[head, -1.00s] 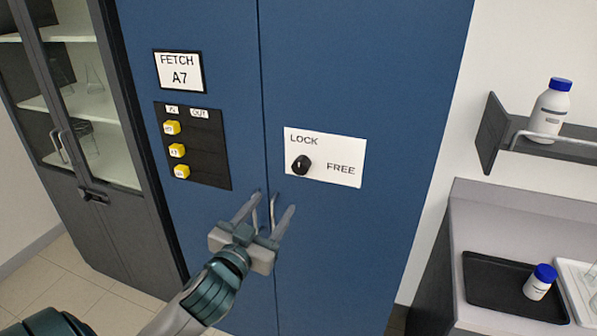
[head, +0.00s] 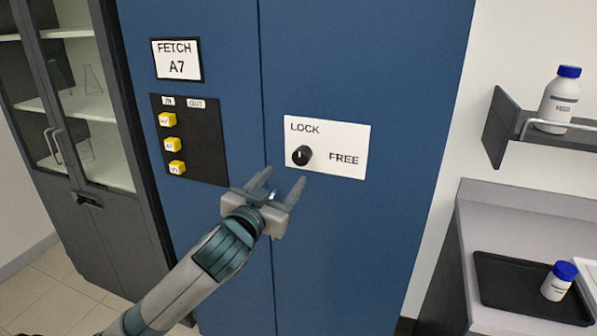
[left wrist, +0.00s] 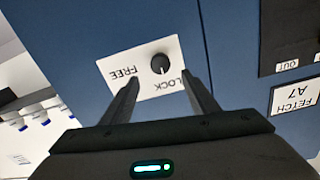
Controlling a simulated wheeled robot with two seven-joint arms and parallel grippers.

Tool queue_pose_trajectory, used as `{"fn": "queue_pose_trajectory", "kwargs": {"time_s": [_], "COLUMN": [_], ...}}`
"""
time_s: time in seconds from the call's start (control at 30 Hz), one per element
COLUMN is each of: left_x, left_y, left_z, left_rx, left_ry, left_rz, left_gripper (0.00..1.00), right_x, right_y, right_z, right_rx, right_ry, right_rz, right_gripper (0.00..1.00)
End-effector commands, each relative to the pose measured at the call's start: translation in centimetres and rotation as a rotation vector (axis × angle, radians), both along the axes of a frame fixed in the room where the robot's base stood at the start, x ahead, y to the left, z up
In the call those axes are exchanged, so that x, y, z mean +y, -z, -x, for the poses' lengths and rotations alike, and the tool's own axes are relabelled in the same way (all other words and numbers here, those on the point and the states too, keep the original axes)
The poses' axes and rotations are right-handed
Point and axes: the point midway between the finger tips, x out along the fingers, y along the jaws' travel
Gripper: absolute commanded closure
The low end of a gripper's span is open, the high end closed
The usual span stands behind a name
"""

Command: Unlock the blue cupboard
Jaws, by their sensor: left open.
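The blue cupboard (head: 370,60) fills the middle of the head view, its two doors meeting at a vertical seam. A white plate (head: 340,140) on its right door reads LOCK at upper left and FREE at right. A black round knob (head: 302,156) sits on the plate, its pale mark pointing up toward LOCK. My left gripper (head: 285,178) is open and empty, just below the knob and apart from it. In the left wrist view the knob (left wrist: 160,64) shows upside down beyond and between the open fingers (left wrist: 160,85). My right gripper is in no view.
A black panel (head: 205,140) with yellow tags and a FETCH A7 sign (head: 176,60) are on the left door. A glass-fronted cabinet (head: 95,230) stands left. At right are a shelf with a bottle (head: 558,100) and a bench with a black tray (head: 500,290).

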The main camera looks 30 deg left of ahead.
Motion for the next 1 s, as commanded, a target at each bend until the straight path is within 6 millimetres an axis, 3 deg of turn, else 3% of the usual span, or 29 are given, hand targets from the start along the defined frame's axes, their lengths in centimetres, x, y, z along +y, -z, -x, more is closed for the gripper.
{"fn": "queue_pose_trajectory", "kwargs": {"time_s": [0.03, 0.57, 0.63, 1.0], "left_x": [0.0, 0.5, 0.9, 2.1], "left_y": [0.5, 0.4, -0.3, -0.2], "left_z": [-0.2, -1.8, -3.2, -8.9], "left_rx": [-0.003, -0.001, 0.005, 0.003], "left_ry": [0.000, -0.002, -0.004, -0.002], "left_rz": [-0.001, -0.004, -0.002, -0.002], "left_gripper": [0.46, 0.46, 0.46, 0.46], "right_x": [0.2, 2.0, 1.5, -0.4], "right_y": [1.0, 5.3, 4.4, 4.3], "right_z": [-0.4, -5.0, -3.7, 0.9], "right_rx": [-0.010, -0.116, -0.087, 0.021], "right_ry": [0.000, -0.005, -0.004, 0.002], "right_rz": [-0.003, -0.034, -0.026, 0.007], "right_gripper": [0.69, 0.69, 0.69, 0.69]}}
